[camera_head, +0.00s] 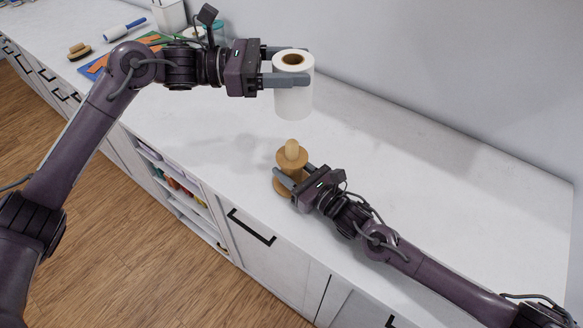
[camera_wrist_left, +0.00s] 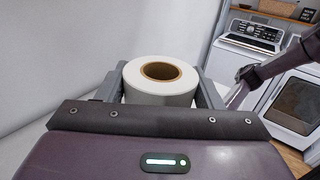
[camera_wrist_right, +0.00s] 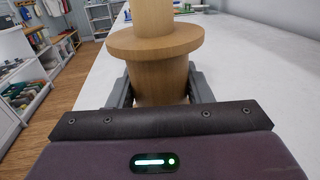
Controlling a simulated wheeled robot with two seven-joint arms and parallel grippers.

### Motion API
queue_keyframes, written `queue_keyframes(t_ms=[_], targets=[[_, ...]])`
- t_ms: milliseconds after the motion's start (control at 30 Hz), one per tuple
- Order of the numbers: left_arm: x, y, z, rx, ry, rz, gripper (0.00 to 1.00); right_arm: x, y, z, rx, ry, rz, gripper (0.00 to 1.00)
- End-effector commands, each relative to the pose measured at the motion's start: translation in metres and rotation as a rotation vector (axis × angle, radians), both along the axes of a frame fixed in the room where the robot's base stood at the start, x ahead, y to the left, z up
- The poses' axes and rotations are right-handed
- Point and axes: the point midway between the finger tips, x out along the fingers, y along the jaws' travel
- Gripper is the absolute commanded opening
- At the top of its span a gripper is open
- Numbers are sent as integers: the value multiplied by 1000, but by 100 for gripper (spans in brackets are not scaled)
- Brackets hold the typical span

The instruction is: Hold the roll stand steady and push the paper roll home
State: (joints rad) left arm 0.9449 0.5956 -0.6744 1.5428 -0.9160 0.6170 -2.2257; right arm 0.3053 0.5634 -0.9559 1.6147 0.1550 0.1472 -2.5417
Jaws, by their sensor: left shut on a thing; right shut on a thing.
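The white paper roll (camera_head: 294,92) is upright, its brown core opening facing up. My left gripper (camera_head: 287,68) is shut on it and holds it in the air above the counter; the roll also shows between the fingers in the left wrist view (camera_wrist_left: 160,84). The wooden roll stand (camera_head: 291,158) stands upright on the counter below the roll, with a rounded peg on top and a wide collar. My right gripper (camera_head: 292,181) is shut on the stand below the collar, as the right wrist view also shows (camera_wrist_right: 160,72). The roll and the stand are apart.
The white counter (camera_head: 420,160) is clear to the right of the stand. At the far left lie a brush (camera_head: 79,50), a blue-handled lint roller (camera_head: 124,29) and a colourful mat (camera_head: 97,67). A white container (camera_head: 169,15) stands by the wall.

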Motion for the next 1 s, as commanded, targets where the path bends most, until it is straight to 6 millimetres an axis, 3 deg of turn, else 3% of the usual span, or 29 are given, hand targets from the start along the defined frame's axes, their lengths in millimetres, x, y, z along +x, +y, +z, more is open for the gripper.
queue_keyframes(t_ms=[167,533,1000], targets=[[0,0,0,-1,-1,0,36,0,0,0,1,1,0,11],[-1,1,-28,9,0,210,36,0,0,0,1,1,0,11],[0,2,-30,5,0,254,36,0,0,0,0,0,0,11]])
